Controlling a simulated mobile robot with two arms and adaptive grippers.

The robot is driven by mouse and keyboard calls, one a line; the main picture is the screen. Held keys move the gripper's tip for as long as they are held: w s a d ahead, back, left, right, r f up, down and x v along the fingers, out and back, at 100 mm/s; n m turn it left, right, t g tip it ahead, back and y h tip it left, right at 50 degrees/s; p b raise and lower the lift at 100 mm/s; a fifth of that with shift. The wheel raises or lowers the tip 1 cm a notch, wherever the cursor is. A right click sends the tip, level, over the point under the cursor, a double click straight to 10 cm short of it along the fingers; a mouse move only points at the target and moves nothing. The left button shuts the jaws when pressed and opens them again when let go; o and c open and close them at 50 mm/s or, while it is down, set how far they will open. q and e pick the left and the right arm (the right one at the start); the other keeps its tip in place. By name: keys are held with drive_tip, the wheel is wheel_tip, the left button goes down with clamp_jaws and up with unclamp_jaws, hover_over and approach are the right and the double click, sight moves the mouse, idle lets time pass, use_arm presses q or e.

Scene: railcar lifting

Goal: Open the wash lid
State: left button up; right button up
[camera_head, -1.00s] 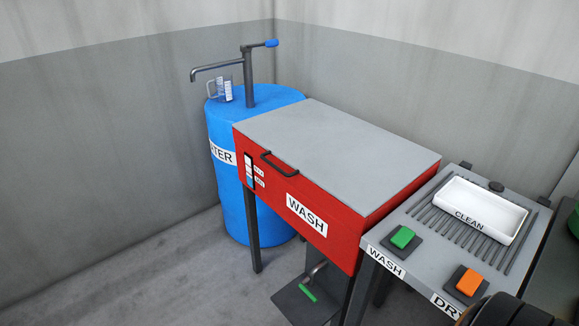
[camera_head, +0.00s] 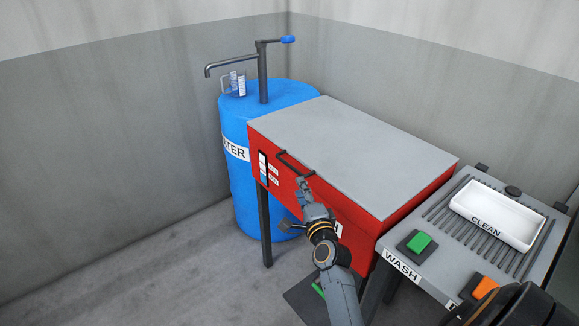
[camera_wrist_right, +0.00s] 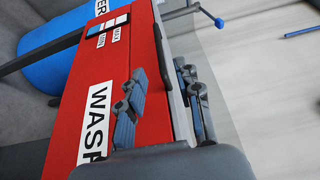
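The red wash box (camera_head: 350,215) has a flat grey lid (camera_head: 350,150), which is shut. A black bar handle (camera_head: 296,163) is at the lid's front edge. My right gripper (camera_head: 304,186) is at the box front, just below the handle. In the right wrist view the gripper (camera_wrist_right: 163,92) is open, one finger over the red front and the other on the lid side. The handle (camera_wrist_right: 162,50) shows between the fingers; whether they touch it I cannot tell. My right arm partly hides the WASH label. My left gripper is out of view.
A blue water barrel (camera_head: 235,125) with a tap (camera_head: 263,75) and a clear jug (camera_head: 237,84) stands left of the box. On the right, a grey counter holds a white CLEAN tray (camera_head: 495,215), a green button (camera_head: 418,243) and an orange button (camera_head: 484,288). Walls close off the back.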

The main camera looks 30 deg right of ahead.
sight(290, 166)
drive_tip(key=b+x, duration=0.1)
drive_tip(key=x, duration=0.2)
drive_tip(key=b+x, duration=0.2)
drive_tip(key=x, duration=0.2)
drive_tip(key=b+x, duration=0.1)
drive_tip(key=x, duration=0.3)
drive_tip(key=shift+w+f+b, duration=0.15)
drive_tip(key=shift+f+b, duration=0.15)
drive_tip(key=shift+w+d+r, duration=0.1)
drive_tip(key=shift+w+d, duration=0.05)
drive_tip(key=shift+w, duration=0.4)
clamp_jaws()
